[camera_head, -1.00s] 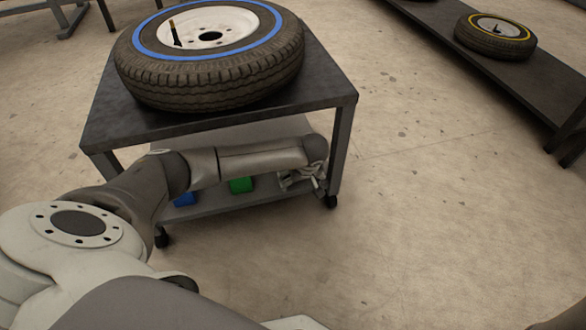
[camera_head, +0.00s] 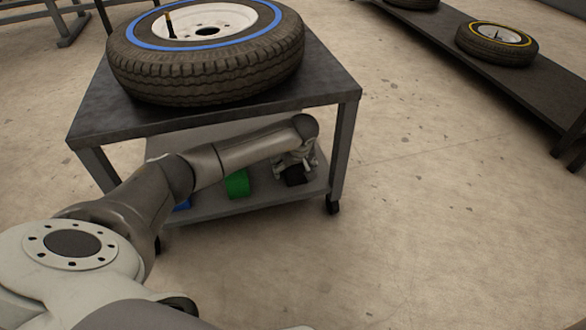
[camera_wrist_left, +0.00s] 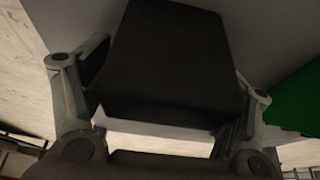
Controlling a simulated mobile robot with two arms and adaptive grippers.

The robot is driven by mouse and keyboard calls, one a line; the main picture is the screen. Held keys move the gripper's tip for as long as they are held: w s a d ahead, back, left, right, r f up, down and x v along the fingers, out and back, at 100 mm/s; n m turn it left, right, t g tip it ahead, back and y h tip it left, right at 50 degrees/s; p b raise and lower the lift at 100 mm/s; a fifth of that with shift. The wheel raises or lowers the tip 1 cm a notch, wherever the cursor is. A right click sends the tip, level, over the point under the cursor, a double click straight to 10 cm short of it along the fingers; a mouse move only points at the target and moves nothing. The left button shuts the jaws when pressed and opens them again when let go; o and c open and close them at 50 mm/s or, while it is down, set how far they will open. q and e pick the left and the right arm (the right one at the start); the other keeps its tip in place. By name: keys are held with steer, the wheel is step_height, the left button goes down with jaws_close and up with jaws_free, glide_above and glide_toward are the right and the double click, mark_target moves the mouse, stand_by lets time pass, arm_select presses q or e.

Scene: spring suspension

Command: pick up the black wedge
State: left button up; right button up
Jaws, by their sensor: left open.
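The black wedge (camera_head: 294,175) sits on the lower shelf of the cart, near its right end. My left gripper (camera_head: 296,166) is at the wedge, with part of the wedge hidden behind it in the head view. In the left wrist view the black wedge (camera_wrist_left: 168,65) fills the middle, between the two fingers of my open left gripper (camera_wrist_left: 165,112). The fingers are on either side of it; I cannot tell whether they touch it. My right gripper is not in view.
A green block (camera_head: 237,185) and a blue block (camera_head: 183,205) lie left of the wedge on the lower shelf (camera_head: 262,203). A cart leg (camera_head: 341,150) stands right of the gripper.

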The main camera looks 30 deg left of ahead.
arm_select(q)
steer(key=c, duration=1.3)
steer(key=shift+o, duration=0.2)
steer(key=shift+r+p, duration=0.25)
steer(key=shift+p, duration=0.2)
steer(key=shift+r, duration=0.1)
